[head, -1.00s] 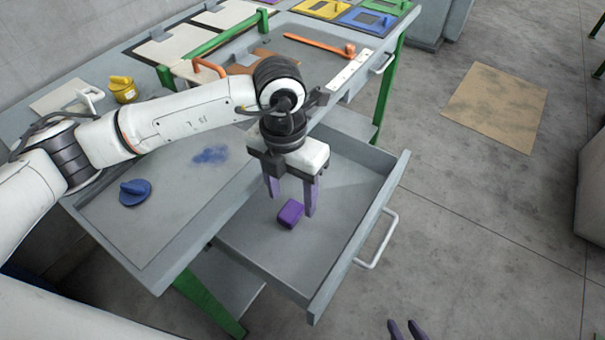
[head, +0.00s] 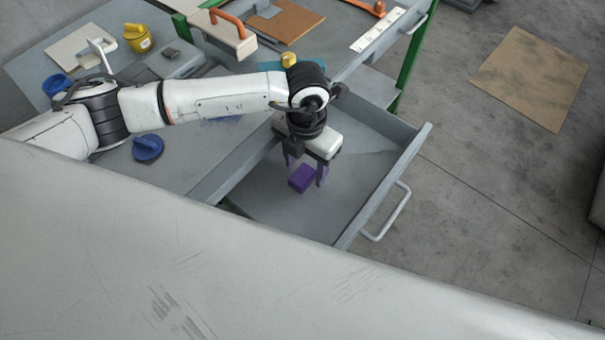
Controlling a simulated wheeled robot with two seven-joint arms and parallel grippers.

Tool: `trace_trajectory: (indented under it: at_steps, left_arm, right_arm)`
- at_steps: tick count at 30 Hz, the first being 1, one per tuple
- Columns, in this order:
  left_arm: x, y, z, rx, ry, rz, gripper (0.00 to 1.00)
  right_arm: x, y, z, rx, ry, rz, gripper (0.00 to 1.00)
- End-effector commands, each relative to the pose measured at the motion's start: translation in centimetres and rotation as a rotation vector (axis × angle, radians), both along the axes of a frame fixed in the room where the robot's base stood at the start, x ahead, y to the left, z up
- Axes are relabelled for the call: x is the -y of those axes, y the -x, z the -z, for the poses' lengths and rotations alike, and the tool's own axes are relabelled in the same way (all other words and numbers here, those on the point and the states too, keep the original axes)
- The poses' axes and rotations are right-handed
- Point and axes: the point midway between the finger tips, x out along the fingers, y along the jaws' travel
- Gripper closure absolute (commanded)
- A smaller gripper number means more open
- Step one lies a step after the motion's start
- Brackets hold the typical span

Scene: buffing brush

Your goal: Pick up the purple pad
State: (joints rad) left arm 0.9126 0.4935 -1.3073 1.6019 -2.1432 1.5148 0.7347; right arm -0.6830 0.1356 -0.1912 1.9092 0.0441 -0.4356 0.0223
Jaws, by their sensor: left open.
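The purple pad (head: 302,179) is a small block on the floor of the open grey drawer (head: 262,209). My left gripper (head: 305,171) points down over the drawer, its two purple fingers apart, one on each side of the pad as seen from here. It is open; I cannot tell whether either finger touches the pad. My right gripper is not in view. A large pale surface hides the lower part of the view.
The drawer's front wall and handle (head: 388,212) stand to the right of the gripper. Concrete floor with a brown mat (head: 530,78) lies right.

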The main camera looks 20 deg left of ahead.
Motion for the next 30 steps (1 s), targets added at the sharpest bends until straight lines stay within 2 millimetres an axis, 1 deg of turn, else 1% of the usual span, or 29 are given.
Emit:
trace_trajectory:
  at_steps: [3,8,9,11,12,16,17,23,25,28,30]
  left_arm:
    - [0.1,0.0,0.6,0.000,0.001,0.001,0.45]
    - [0.0,0.0,0.6,0.001,0.001,0.001,0.45]
    - [0.0,0.0,0.6,0.001,0.001,0.001,0.49]
    - [0.0,0.0,0.6,0.001,0.001,0.001,0.59]
    - [0.0,0.0,0.6,0.001,0.001,0.001,0.66]
    - [0.0,0.0,0.5,0.001,0.001,0.001,0.88]
    - [0.0,0.0,0.5,0.001,0.001,0.001,0.89]
    - [0.0,0.0,0.5,0.001,0.001,0.001,0.89]
    - [0.0,-0.1,0.2,0.002,0.002,0.001,0.89]
    - [0.0,-0.2,-1.0,0.005,0.002,0.001,0.89]
    - [0.0,-0.1,-2.3,0.005,0.002,0.002,0.89]
  right_arm:
    - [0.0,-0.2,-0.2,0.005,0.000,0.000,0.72]
    - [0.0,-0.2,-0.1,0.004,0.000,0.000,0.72]
    - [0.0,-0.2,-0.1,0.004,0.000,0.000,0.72]
    - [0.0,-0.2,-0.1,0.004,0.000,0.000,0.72]
    - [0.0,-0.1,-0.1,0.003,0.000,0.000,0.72]
    - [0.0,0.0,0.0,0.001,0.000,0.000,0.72]
    - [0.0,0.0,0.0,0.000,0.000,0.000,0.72]
    - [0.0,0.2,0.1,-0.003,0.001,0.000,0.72]
    - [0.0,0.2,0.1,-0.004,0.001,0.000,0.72]
    - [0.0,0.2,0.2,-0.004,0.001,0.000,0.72]
    - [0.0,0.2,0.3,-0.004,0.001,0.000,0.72]
